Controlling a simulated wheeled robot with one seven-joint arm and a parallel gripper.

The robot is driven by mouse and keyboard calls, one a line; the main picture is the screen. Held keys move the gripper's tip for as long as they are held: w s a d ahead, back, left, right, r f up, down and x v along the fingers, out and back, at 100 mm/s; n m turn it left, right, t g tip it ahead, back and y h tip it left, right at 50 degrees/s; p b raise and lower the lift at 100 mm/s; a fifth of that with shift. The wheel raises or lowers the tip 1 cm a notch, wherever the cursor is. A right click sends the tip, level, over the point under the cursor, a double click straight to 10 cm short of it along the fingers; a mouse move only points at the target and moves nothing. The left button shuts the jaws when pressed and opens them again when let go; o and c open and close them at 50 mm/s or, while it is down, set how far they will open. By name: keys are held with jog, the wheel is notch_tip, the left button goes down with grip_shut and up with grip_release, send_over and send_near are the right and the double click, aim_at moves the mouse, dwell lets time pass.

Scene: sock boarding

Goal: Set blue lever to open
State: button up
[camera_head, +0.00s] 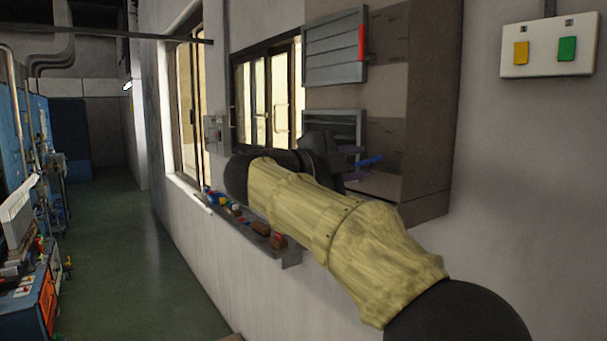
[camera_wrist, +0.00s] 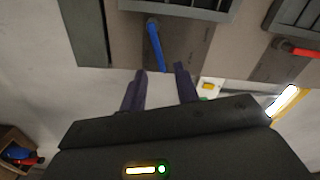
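The blue lever (camera_head: 372,160) sticks out beside the lower grey louvred vent (camera_head: 347,121) on the wall box. In the wrist view the blue lever (camera_wrist: 154,42) runs from a pivot by the vent frame (camera_wrist: 185,8) toward my fingers. My gripper (camera_head: 360,163) is just in front of it; its two purple fingers are apart and empty. In the wrist view the lever's free end lies close to the gap of my gripper (camera_wrist: 160,69). I cannot tell whether the lever touches a finger. My arm hides part of the lower vent.
A red lever (camera_head: 362,43) sits on the upper vent (camera_head: 333,50), whose slats look shut. A switch plate (camera_head: 548,46) with yellow and green buttons is at the right. A narrow shelf (camera_head: 290,250) with small items runs below my arm. The green floor (camera_head: 130,260) at left is clear.

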jog(key=b+v, duration=0.1)
jog(key=v, duration=1.2)
jog(key=shift+a, duration=0.25)
jog(key=shift+s, duration=0.1)
